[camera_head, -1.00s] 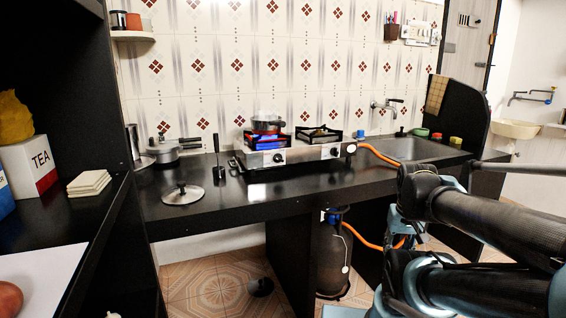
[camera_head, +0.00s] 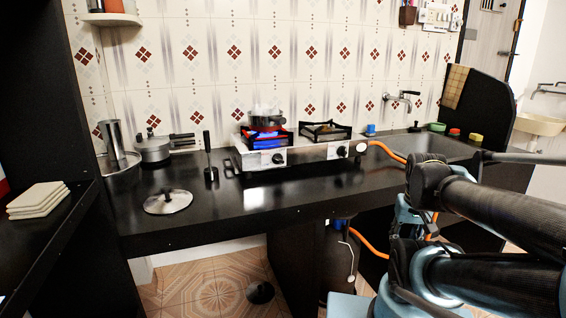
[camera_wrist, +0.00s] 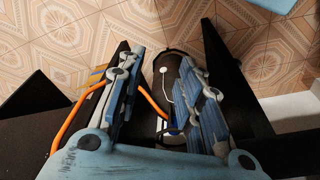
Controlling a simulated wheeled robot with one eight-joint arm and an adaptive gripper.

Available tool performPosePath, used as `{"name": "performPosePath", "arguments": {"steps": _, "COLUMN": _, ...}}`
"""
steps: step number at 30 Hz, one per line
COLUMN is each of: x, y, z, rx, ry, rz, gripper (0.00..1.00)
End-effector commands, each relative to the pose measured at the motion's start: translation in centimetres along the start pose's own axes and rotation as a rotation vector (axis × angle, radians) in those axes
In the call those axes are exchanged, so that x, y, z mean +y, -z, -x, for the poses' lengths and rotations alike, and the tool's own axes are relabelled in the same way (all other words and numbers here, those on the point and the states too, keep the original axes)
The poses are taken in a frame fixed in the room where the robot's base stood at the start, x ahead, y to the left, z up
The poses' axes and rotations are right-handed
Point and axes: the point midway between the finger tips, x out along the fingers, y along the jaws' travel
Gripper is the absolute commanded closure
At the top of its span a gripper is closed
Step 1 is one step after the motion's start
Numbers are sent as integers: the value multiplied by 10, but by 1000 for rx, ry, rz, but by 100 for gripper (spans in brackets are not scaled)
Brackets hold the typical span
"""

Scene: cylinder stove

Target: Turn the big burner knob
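The silver two-burner stove (camera_head: 300,152) stands on the black counter. Its front has a left knob (camera_head: 278,158) below the left burner and a right knob (camera_head: 341,151) near its right end. I cannot tell from size which burner is the big one. The left burner (camera_head: 266,141) has a blue flame under a pot (camera_head: 266,118); the right burner (camera_head: 325,132) is bare with no flame visible. In the wrist view my gripper (camera_wrist: 158,62) is open, its two fingers apart and empty, pointing down past the counter toward the floor. No knob shows there.
An orange hose (camera_head: 384,150) runs from the stove's right end down to a dark gas cylinder (camera_wrist: 170,72) under the counter. A lid (camera_head: 168,201), spatula (camera_head: 209,160) and lidded pan (camera_head: 153,148) sit left of the stove. The counter front (camera_head: 290,196) is clear.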

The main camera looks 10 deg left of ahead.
Motion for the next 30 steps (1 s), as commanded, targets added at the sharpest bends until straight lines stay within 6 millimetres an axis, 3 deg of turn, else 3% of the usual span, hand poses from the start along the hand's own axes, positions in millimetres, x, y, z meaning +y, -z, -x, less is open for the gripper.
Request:
{"name": "performPosePath", "arguments": {"steps": 1, "x": 0, "y": 0, "z": 0, "rx": 0, "ry": 0, "rz": 0, "gripper": 64}}
{"name": "performPosePath", "arguments": {"steps": 4, "x": -1, "y": -5, "z": 6, "rx": 17, "ry": 0, "rz": 2, "gripper": 43}}
{"name": "performPosePath", "arguments": {"steps": 8, "x": -8, "y": 9, "z": 7, "rx": 66, "ry": 5, "rz": 10, "gripper": 43}}
{"name": "performPosePath", "arguments": {"steps": 14, "x": -41, "y": 58, "z": 17, "rx": 239, "ry": 47, "rz": 35, "gripper": 43}}
{"name": "performPosePath", "arguments": {"steps": 21, "x": -105, "y": 114, "z": 43, "rx": 469, "ry": 179, "rz": 54, "gripper": 43}}
{"name": "performPosePath", "arguments": {"steps": 30, "x": -204, "y": 150, "z": 97, "rx": 694, "ry": 450, "rz": 74, "gripper": 43}}
